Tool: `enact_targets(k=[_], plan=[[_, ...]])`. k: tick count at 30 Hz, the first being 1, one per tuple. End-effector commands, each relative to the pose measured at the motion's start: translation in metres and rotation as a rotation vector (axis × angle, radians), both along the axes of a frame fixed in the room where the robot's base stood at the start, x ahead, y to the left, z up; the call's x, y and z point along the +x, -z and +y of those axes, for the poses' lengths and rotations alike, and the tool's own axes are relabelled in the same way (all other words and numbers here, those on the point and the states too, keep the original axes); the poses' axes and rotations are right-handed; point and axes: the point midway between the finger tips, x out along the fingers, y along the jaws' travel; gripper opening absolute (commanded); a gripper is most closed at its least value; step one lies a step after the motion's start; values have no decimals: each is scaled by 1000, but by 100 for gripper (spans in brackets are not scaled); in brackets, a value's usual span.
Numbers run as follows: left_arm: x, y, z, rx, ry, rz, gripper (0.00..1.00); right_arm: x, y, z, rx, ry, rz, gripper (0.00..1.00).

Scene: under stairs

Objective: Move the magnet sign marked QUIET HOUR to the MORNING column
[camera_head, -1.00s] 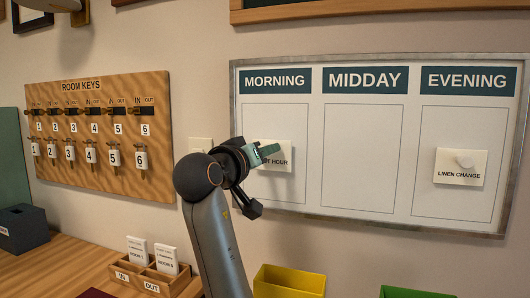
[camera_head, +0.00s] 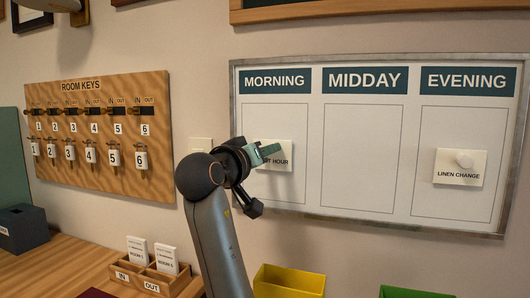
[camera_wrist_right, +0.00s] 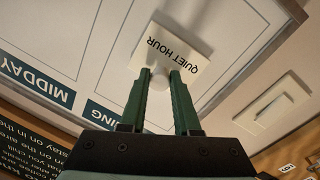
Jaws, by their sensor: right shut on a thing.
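The QUIET HOUR sign (camera_head: 280,158) is a white card lying against the board inside the MORNING column (camera_head: 275,108). Part of its lettering is hidden behind my right gripper in the head view. In the right wrist view the sign (camera_wrist_right: 195,60) shows its full text. My right gripper (camera_head: 268,152) is shut on the sign's pale knob, and its two green fingers (camera_wrist_right: 162,80) reach to it in the wrist view. My left gripper is not seen.
The whiteboard (camera_head: 363,160) has an empty MIDDAY column and a LINEN CHANGE sign (camera_head: 459,168) under EVENING. A light switch (camera_wrist_right: 273,108) is on the wall left of the board. A key board (camera_head: 100,135) hangs further left. Yellow (camera_head: 290,280) and green bins stand below.

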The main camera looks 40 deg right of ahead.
Motion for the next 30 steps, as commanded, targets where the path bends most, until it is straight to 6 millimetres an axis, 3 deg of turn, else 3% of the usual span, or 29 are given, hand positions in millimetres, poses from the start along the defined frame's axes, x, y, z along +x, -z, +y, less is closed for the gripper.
enact_targets(k=[12,13,22,27,30], plan=[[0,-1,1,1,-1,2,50,2,-1,-4,-3,0,-1,0],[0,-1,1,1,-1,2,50,2,-1,-4,-3,0,-1,32],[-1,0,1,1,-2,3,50,2,0,-4,-2,-1,-1,65],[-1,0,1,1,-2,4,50,2,0,-4,-1,0,0,65],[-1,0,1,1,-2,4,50,2,0,-4,-1,-1,1,76]])
